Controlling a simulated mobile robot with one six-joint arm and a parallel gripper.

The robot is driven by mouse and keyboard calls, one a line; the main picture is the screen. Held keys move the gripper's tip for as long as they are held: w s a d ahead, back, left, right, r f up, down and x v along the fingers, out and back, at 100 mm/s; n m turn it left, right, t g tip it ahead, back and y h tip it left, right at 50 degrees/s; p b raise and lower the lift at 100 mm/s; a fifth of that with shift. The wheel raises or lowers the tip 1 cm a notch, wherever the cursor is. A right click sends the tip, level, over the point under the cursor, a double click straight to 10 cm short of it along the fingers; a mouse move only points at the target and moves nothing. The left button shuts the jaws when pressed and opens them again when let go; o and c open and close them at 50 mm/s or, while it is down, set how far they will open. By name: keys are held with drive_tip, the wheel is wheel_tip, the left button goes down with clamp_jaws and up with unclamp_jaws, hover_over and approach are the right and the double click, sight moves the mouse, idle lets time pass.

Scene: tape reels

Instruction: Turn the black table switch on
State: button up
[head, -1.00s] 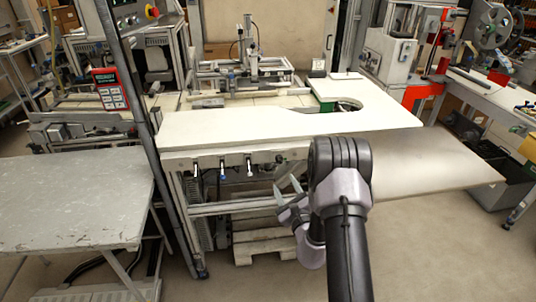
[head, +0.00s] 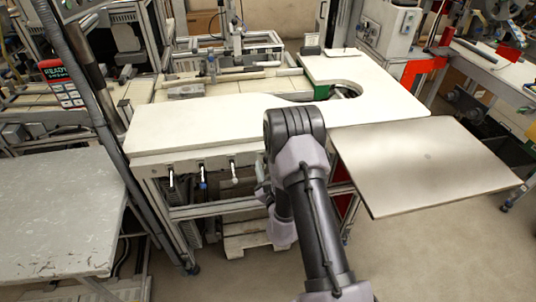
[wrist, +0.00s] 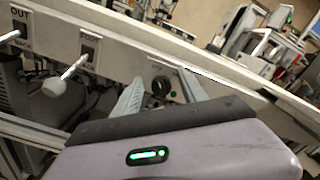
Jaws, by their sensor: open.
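The black table switch (wrist: 160,86) is a round dark knob on the pale front rail under the white tabletop, with a small green light beside it. In the wrist view it shows between the two fingers of my gripper (wrist: 163,90), which is open and empty. I cannot tell whether either finger touches the knob. In the head view my gripper (head: 263,186) is at the front of the table, mostly hidden by my own arm. The switch is hidden there too.
White-tipped levers, one (wrist: 57,87) left of my gripper, stick out of the rail. The white tabletop (head: 200,125) overhangs above. A grey metal plate (head: 430,165) lies at right, and a worn grey table (head: 55,215) stands at left. Floor shows at front right.

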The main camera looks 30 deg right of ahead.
drive_tip(key=shift+s+a, duration=0.1)
drive_tip(key=shift+c, duration=0.2)
clamp_jaws()
